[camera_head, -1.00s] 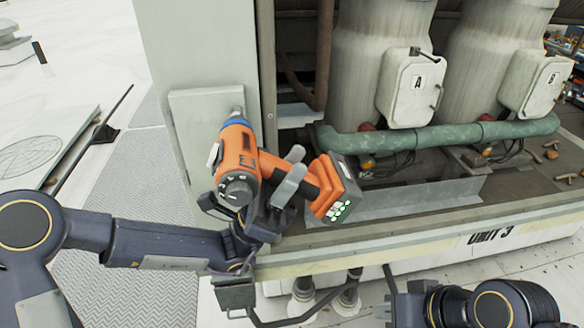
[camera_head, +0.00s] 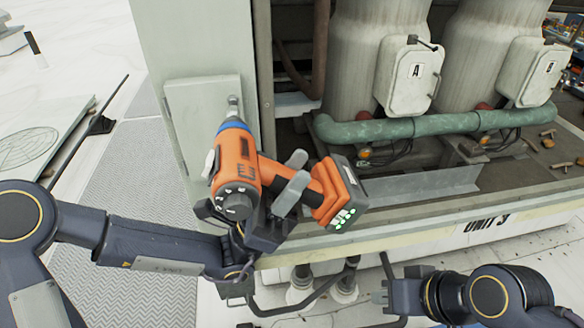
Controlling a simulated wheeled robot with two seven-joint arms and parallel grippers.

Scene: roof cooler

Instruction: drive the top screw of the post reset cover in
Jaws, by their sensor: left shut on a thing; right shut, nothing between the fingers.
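My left gripper (camera_head: 285,193) is shut on the grip of an orange and black cordless driver (camera_head: 238,168). The driver's blue collar and metal bit holder (camera_head: 233,106) point up and away, over the upper part of the pale post cover (camera_head: 186,95). The top screw cannot be seen; the driver's nose lies in front of that area. I cannot tell whether the bit touches the cover. My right gripper (camera_head: 384,297) is at the lower right, in front of the unit's base, shut and empty, far from the cover.
The unit's open bay on the right holds two tanks with hatches, A (camera_head: 412,75) and another, and a green pipe (camera_head: 420,128). Loose bolts lie on the shelf at far right. A grey grating walkway (camera_head: 130,180) runs left of the post.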

